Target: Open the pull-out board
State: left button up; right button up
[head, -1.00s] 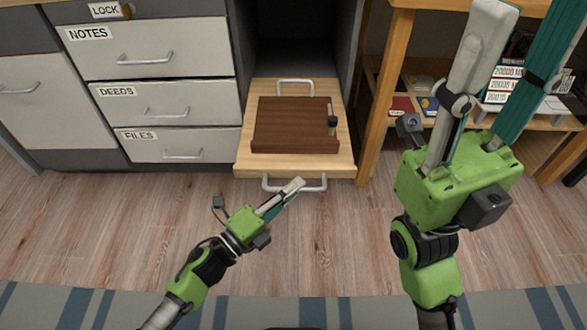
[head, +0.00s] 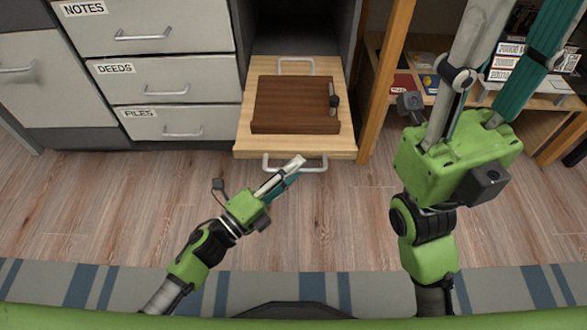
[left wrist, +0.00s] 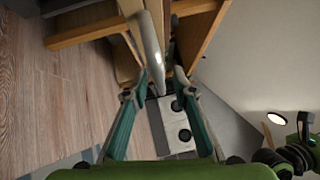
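The pull-out board (head: 252,145) is light wood and stands out of the dark cabinet opening in the head view. It has a pale metal front handle (head: 277,170) and a similar handle (head: 282,59) at its back.
White drawers (head: 165,75) marked NOTES, DEEDS and FILES stand left of the board. The floor (head: 335,215) before the board is clear up to a striped rug (head: 225,285).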

pick_arm(q)
jog(key=v, duration=1.2)
jog(key=shift+d, duration=0.1)
